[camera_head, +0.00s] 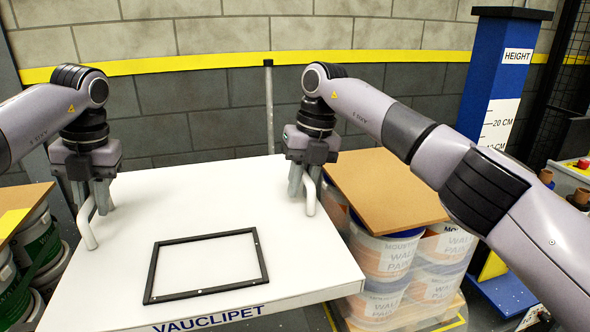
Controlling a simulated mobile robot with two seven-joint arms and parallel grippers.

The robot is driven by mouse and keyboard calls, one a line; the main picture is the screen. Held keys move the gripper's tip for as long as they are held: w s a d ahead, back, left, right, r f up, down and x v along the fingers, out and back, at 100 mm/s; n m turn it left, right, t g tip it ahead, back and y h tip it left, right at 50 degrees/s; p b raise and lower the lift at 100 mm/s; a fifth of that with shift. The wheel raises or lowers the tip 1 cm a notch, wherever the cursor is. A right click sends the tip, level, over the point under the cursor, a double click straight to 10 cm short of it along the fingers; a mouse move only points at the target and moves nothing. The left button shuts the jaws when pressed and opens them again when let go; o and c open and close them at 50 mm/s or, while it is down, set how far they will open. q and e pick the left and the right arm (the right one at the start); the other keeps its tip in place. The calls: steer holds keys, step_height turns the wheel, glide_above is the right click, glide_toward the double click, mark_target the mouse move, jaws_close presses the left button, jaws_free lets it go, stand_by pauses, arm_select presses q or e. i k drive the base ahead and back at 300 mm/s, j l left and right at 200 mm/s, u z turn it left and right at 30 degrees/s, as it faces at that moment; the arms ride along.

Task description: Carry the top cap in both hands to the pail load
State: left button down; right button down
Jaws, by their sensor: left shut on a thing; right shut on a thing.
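A large white panel (190,290) marked VAUCLIPET on its front edge fills the middle of the head view, with an upright white handle at each side. My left gripper (98,208) is shut on the left handle (87,232). My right gripper (301,190) is shut on the right handle (311,197). The fingers partly hide both handles. What supports the panel is hidden. A pail load (385,258) of white and orange paint pails stands to the right of the panel, with a brown board (385,190) on top.
A thin black rectangular frame (258,256) lies on the panel. Green pails (38,240) under another brown board (22,205) stand at the left. A blue height post (490,80) stands at the right. A block wall (210,110) closes the back.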

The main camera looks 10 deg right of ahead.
mark_target(401, 183)
steer(key=k+l, duration=0.15)
steer(key=l, duration=0.25)
steer(key=k+l, duration=0.1)
steer(key=l, duration=1.1)
steer(key=i+l, duration=0.25)
steer(key=l, duration=0.15)
steer(key=i+l, duration=0.2)
steer(key=l, duration=0.2)
steer(key=i+l, duration=0.2)
steer(key=i, duration=0.15)
